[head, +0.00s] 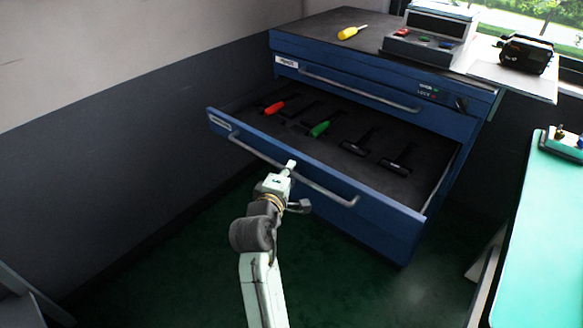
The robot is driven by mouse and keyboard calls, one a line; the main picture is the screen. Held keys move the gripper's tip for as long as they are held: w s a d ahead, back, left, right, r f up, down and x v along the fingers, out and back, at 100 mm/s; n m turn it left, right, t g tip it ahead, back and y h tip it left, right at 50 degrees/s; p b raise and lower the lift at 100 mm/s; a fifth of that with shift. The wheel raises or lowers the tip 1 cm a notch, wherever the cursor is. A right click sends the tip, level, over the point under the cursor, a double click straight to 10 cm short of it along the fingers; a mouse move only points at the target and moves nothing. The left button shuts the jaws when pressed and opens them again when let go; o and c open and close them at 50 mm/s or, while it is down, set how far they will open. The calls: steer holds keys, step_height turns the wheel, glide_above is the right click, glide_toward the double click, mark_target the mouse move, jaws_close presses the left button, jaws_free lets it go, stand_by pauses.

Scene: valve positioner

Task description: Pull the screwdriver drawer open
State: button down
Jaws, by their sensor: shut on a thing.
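The screwdriver drawer (330,200) of the blue cabinet is pulled well out, with its dark inside showing. In it lie a red-handled screwdriver (274,107), a green-handled screwdriver (319,128) and black-handled tools (397,164). A grey bar handle (325,192) runs along the drawer front. My gripper (290,168) is at the left-middle part of this handle and shut on it. The fingertips are small in view, and my wrist hides part of the drawer front.
The drawer above, with its own handle (360,92), is shut. A yellow-handled screwdriver (352,32) lies on the cabinet top (330,25). A green-topped table (545,230) stands at the right. A grey wall is at the left, and the green floor before the cabinet is clear.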

stand_by(0.3)
steer(key=c, duration=1.9)
jaws_free()
steer(key=v, duration=0.7)
steer(key=shift+s+a+r, duration=0.1)
steer(key=shift+s, duration=0.2)
